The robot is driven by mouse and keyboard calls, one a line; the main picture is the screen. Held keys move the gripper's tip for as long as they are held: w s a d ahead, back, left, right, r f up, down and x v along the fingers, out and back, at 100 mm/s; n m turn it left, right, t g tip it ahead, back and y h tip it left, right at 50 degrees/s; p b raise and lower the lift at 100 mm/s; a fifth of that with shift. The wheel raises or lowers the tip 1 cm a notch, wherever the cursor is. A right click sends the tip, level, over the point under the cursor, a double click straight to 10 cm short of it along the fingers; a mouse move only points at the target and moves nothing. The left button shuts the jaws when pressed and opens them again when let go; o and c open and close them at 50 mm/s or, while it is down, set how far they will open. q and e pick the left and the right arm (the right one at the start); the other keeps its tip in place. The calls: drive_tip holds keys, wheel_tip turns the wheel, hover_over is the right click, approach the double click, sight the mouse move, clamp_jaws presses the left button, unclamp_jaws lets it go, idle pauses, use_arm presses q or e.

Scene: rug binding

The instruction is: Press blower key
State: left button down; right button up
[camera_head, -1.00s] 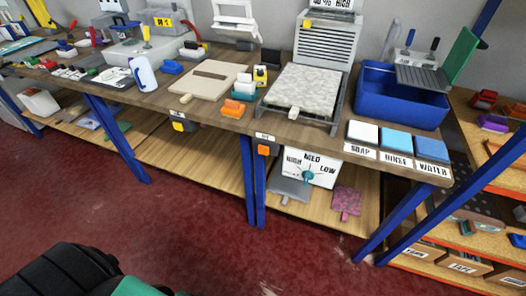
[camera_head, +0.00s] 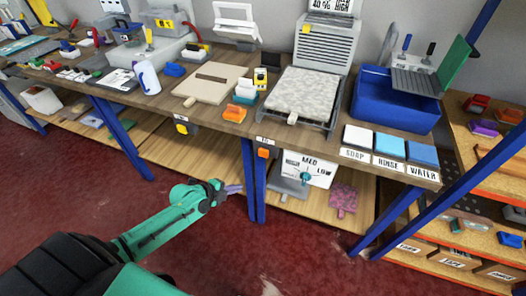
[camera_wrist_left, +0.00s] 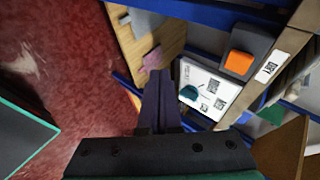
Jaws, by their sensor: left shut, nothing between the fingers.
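An orange key (camera_head: 263,153) in a dark housing sits under the front edge of the bench, below a small white label (camera_head: 265,141). In the left wrist view the orange key (camera_wrist_left: 239,62) is at upper right, beside a label that seems to read DRY. My left gripper (camera_head: 233,189) is shut and empty, in front of the bench, lower than the key and to its left, apart from it. In the left wrist view my gripper's dark fingers (camera_wrist_left: 160,85) point upward, left of the key. The louvred grey unit (camera_head: 326,45) stands on the bench above. My right gripper is out of view.
A white dial board (camera_head: 318,168) marked MED and LOW stands right of the key. A blue bench leg (camera_head: 248,180) is close to my gripper. A yellow key (camera_head: 181,128) sits further left under the edge. Open red floor (camera_head: 290,255) lies in front.

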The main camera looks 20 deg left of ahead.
sight(264, 153)
use_arm(q)
drive_tip(key=w+d+r+m+h, duration=0.1)
drive_tip(key=d+r+m, duration=0.2)
drive_tip(key=r, duration=0.3)
drive_tip(key=shift+d+h, duration=0.4)
drive_tip(key=shift+d, duration=0.05)
drive_tip(key=shift+w, duration=0.1)
drive_tip(key=w+b, duration=0.5)
drive_tip(key=w, duration=0.3)
drive_tip(key=shift+w+a, duration=0.15)
drive_tip(key=shift+w, duration=0.25)
drive_tip(key=shift+b, duration=0.3)
idle(0.8)
